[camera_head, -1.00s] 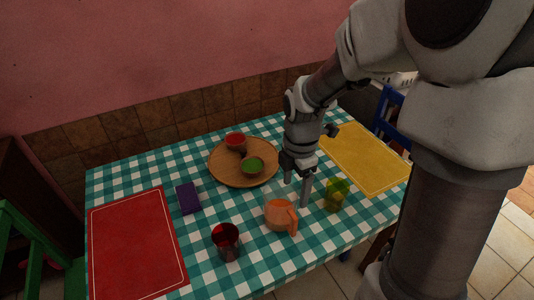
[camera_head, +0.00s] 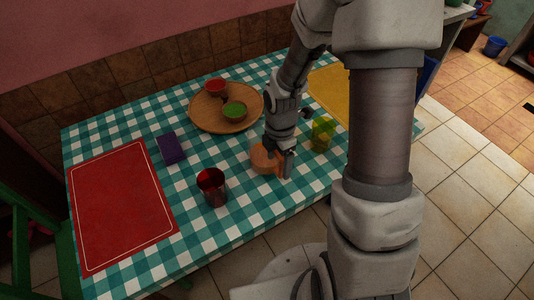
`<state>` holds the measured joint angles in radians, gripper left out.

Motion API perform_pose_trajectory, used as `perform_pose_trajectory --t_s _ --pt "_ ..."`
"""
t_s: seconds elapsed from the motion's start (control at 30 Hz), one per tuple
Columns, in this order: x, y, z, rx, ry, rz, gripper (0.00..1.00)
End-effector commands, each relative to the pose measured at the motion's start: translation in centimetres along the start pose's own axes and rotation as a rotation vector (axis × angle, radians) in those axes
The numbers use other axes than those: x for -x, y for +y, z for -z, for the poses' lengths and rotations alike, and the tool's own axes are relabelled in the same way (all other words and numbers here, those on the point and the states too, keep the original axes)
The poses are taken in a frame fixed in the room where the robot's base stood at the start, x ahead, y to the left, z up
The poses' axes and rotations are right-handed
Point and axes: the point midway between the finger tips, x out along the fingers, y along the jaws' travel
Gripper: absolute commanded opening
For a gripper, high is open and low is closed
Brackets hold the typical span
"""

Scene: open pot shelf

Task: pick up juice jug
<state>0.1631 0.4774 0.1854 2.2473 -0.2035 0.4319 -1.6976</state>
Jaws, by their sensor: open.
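The juice jug (camera_head: 263,160) is a small jug with orange contents and an orange handle on its right side. It stands on the checked tablecloth near the table's front edge. My gripper (camera_head: 280,168) points down at the jug's right side, by the handle, and is open. Its fingers cover part of the jug and handle, so I cannot tell whether they touch it or whether the handle is between them.
A red cup (camera_head: 212,188) stands left of the jug, and a yellow-green glass (camera_head: 322,135) stands close on the right. A round wooden tray (camera_head: 205,122) with two bowls lies behind. A purple item (camera_head: 171,149) and a red placemat (camera_head: 120,205) are at left.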

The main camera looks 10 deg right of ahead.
Motion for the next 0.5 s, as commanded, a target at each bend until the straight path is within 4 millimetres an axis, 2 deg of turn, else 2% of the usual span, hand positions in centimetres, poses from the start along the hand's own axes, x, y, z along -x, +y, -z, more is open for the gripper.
perform_pose_trajectory --t_s 0.03,0.2,0.47,0.5 --pt "-1.2 0.0 0.0 0.001 0.001 0.003 0.82" --pt "-2.9 0.0 -0.1 0.001 0.001 0.001 0.82" --pt "-3.0 0.0 -0.1 0.0 0.0 -0.001 0.82" --pt "-3.0 0.0 -0.1 0.0 0.0 -0.001 0.77"
